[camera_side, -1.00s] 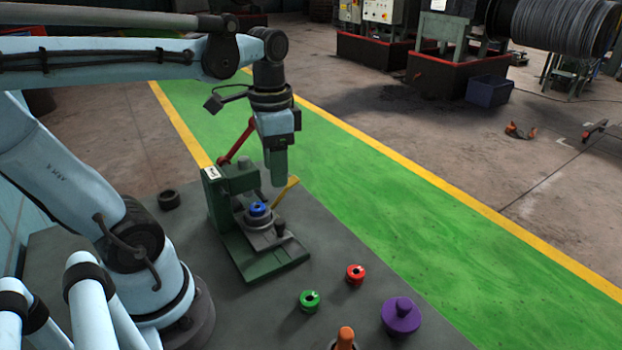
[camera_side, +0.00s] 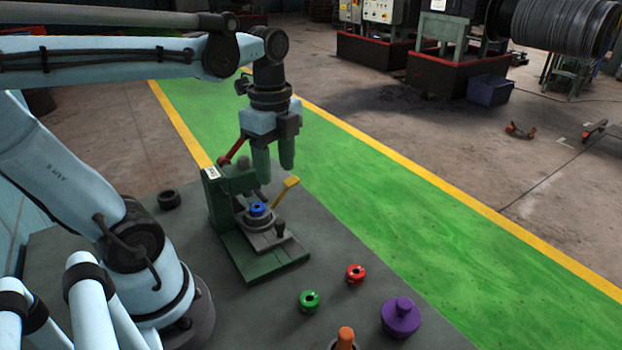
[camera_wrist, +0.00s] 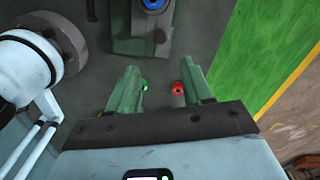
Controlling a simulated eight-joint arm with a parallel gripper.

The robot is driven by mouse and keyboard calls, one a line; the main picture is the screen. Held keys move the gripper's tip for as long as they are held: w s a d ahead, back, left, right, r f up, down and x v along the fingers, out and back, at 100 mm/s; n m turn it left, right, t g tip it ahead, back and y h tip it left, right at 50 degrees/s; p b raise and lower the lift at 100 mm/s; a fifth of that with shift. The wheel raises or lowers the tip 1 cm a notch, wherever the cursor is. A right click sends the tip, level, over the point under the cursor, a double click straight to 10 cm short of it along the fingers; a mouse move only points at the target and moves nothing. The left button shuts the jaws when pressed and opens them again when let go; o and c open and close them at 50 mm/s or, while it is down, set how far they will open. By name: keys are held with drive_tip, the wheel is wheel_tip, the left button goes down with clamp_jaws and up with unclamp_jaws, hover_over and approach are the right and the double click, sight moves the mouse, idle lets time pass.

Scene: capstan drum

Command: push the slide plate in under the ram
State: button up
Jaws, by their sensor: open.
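The slide plate (camera_side: 270,240) is a grey plate on the green press base (camera_side: 263,263). It carries a round seat with a blue ring (camera_side: 258,209) and has a dark knob (camera_side: 280,228) at its front. The plate sticks out in front of the green press column (camera_side: 214,192). The ram is hard to make out below the press head (camera_side: 240,177). My gripper (camera_side: 274,170) is open and empty, above and behind the plate.
A red lever (camera_side: 235,150) and a yellow handle (camera_side: 286,190) rise by the press. A green ring (camera_side: 309,301), a red ring (camera_side: 355,274), a purple knobbed piece (camera_side: 401,316) and an orange-topped piece (camera_side: 345,338) stand in front. A dark ring (camera_side: 168,199) lies left of the press.

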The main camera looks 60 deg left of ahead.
sight(279, 221)
drive_tip(key=shift+m, duration=0.3)
drive_tip(key=shift+f, duration=6.05)
clamp_jaws()
